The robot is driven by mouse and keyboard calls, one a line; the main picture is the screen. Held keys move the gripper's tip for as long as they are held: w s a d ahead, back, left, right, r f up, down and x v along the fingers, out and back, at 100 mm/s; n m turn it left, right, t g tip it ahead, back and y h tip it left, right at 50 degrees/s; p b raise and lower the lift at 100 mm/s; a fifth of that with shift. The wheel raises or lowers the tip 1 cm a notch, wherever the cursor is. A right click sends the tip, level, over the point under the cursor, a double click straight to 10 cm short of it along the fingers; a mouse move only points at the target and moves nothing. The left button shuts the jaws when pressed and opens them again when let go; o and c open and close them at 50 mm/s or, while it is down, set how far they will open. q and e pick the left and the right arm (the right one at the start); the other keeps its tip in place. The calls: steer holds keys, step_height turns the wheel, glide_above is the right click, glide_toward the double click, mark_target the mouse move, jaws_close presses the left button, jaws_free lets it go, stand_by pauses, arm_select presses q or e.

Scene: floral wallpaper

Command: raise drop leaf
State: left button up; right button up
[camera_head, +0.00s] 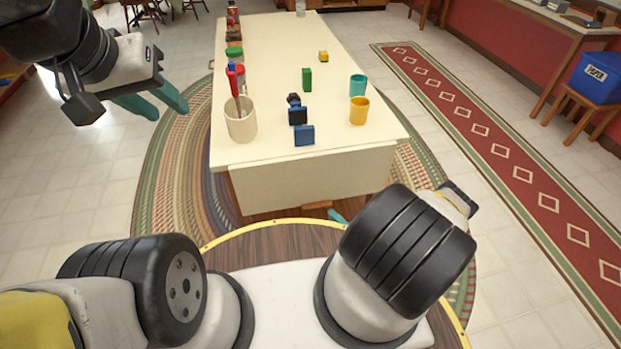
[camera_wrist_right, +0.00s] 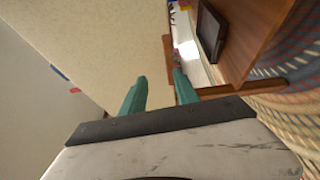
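The cream table (camera_head: 270,75) stands in front of me in the head view. Its drop leaf (camera_head: 310,182) appears as a cream panel hanging down at the near end, below the tabletop edge. In the right wrist view a cream panel (camera_wrist_right: 100,40), which looks like the leaf, fills the upper left beside the fingers. My right gripper (camera_wrist_right: 160,76) is open with nothing between its teal fingers. In the head view only a teal fingertip shows low by the leaf's bottom edge; my arm hides the rest. My left gripper (camera_head: 170,113) is open and empty, left of the table.
Brown wooden parts (camera_wrist_right: 245,45) lie beyond my right fingers. Open floor (camera_head: 70,190) lies left.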

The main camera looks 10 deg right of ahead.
mark_target(319, 208)
steer(key=shift+m+t+h, duration=0.3)
steer(key=shift+m+h, duration=0.1)
steer(key=shift+m, duration=0.3)
steer(key=w+a, duration=0.1)
steer(key=w, duration=0.1)
steer(key=w+a+f, duration=0.1)
steer(key=w, duration=0.1)
steer(key=w+a+f, duration=0.1)
steer(key=w, duration=0.1)
steer(key=shift+w+a, duration=0.15)
steer(key=shift+a, duration=0.25)
jaws_close()
stand_by(0.6)
